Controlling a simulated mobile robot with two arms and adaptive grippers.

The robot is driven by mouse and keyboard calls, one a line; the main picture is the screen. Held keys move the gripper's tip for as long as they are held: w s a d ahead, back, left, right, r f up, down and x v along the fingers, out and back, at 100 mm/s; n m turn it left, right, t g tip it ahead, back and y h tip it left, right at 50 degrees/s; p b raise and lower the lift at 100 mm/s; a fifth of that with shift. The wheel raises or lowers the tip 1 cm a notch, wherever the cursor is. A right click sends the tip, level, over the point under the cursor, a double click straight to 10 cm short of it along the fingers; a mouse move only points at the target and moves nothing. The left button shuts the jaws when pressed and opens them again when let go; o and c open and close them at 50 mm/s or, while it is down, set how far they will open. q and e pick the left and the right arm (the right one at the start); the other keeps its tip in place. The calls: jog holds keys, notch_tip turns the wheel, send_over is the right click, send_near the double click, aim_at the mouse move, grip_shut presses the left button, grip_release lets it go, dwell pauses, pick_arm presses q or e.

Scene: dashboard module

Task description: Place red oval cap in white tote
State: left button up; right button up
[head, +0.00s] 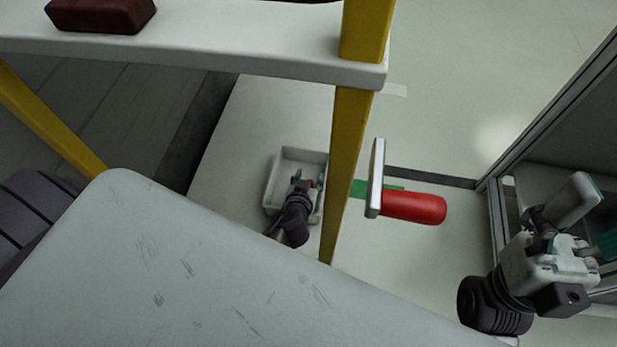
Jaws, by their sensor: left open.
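The white tote (270,187) stands beyond the white panel, left of the yellow post. My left gripper (303,182) points down into it from above; its fingers look open, small and dark. A small red patch (310,184) shows beside the fingers inside the tote. It may be the red oval cap, but its shape is too small and too covered to make out. I cannot tell whether the fingers touch it. My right gripper (575,235) is at the right edge, away from the tote, and whether it is open or shut is unclear.
A yellow post (345,160) stands just right of the tote. A red cylinder (415,207) lies beyond it beside a white plate (376,178). A dark red block (100,14) sits on the upper white shelf (220,45). A scuffed white panel (200,270) fills the foreground.

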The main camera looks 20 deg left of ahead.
pick_arm(q)
jog(key=p+v, duration=0.2)
jog(key=v, duration=1)
jog(key=shift+f, duration=0.1)
